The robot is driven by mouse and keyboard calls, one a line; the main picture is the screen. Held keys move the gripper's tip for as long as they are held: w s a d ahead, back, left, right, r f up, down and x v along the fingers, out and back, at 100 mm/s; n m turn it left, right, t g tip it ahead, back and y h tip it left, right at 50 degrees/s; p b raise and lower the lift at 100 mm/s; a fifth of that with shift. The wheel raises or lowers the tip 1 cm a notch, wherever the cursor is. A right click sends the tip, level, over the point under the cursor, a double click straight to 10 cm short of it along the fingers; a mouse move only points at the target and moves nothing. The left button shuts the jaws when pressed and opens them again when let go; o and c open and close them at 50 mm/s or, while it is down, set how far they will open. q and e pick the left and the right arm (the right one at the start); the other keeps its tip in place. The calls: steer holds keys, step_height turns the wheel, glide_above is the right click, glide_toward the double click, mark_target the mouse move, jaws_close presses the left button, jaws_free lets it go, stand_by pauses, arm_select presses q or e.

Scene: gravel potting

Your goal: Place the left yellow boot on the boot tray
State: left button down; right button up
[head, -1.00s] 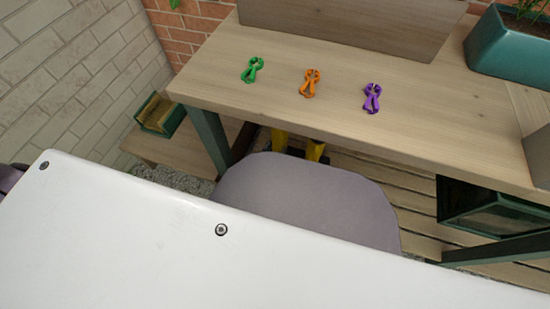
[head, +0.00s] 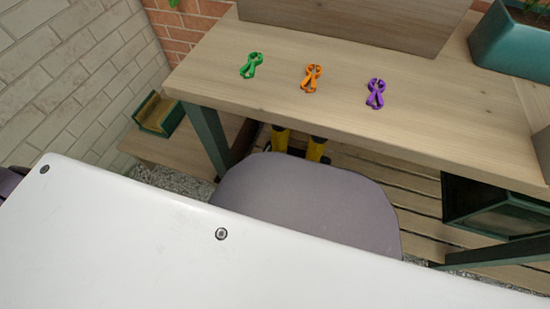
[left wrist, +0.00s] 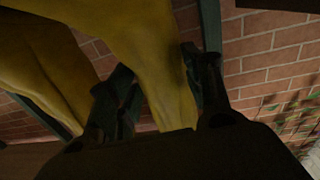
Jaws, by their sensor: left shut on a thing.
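Two yellow boots show partly under the bench in the head view, the left one (head: 280,139) and the right one (head: 315,149). The bench top hides their upper parts, and a grey rounded shape in front hides what is below. In the left wrist view my left gripper (left wrist: 160,97) is shut on a yellow boot (left wrist: 150,50), with one dark finger on each side of its narrow part. The other yellow boot (left wrist: 35,65) is to the left in that view. I cannot tell which boot is held. I cannot make out the boot tray. My right gripper is not in view.
The wooden bench (head: 440,140) carries green (head: 251,65), orange (head: 311,78) and purple (head: 376,93) clips, and a teal planter (head: 510,45). A dark green crate (head: 490,210) is under its right side. A small green box (head: 158,115) sits on a low wooden ledge at left.

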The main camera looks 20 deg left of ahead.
arm_select(q)
steer(key=shift+w+f, duration=0.1)
steer(key=shift+f, duration=0.2)
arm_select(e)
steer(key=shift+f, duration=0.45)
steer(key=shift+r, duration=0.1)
arm_select(q)
steer(key=c, duration=0.6)
jaws_free()
steer(key=shift+f, duration=0.15)
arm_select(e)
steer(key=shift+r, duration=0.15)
